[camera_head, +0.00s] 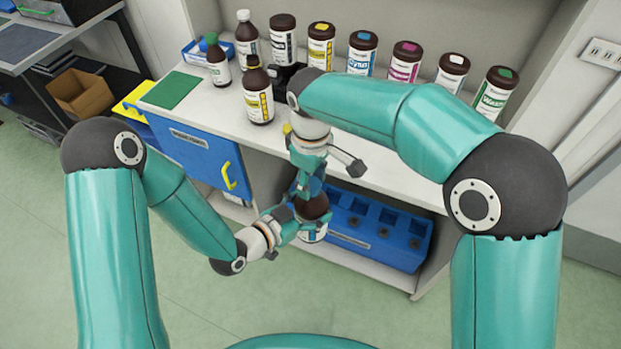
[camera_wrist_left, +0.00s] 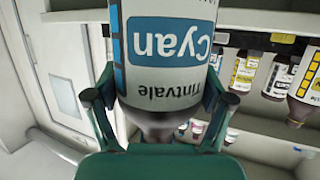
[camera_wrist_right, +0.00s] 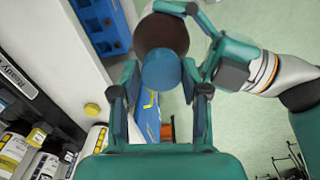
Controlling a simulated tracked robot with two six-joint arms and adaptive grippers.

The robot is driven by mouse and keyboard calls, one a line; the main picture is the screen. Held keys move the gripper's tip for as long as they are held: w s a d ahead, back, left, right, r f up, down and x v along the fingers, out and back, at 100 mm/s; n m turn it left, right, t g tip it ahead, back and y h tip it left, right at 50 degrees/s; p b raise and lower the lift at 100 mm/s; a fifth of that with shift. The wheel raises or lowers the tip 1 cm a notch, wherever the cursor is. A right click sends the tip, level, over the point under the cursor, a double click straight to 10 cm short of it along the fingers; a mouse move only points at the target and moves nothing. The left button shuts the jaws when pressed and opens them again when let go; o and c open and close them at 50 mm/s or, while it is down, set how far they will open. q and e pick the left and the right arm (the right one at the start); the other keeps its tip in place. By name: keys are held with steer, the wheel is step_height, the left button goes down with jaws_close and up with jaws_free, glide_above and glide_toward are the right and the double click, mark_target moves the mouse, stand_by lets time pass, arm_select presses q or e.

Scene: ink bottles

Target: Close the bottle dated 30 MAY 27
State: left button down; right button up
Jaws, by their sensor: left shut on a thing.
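A brown bottle (camera_head: 317,206) with a white label hangs upright in front of the shelf. In the left wrist view its label (camera_wrist_left: 165,50) reads "Cyan" and "Tintvale", upside down. My left gripper (camera_head: 291,218) is shut around its side. In the right wrist view a blue cap (camera_wrist_right: 162,70) stands at the bottle's top, over its brown shoulder (camera_wrist_right: 160,32). My right gripper (camera_wrist_right: 163,88) is above the bottle, its open fingers on both sides of the cap with gaps showing. No date is readable, and I cannot tell how tightly the cap sits.
Several brown bottles stand on the white counter, including a magenta-labelled one (camera_head: 404,60) and a yellow-labelled one (camera_head: 258,98) nearer the front. A blue rack (camera_head: 400,251) with square openings is on the lower shelf. A green mat (camera_head: 171,91) lies at the counter's left. The floor in front is clear.

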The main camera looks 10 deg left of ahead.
steer(key=o, duration=0.4)
steer(key=shift+c, duration=0.2)
step_height(320, 180, up, 12)
stand_by(0.4)
stand_by(0.3)
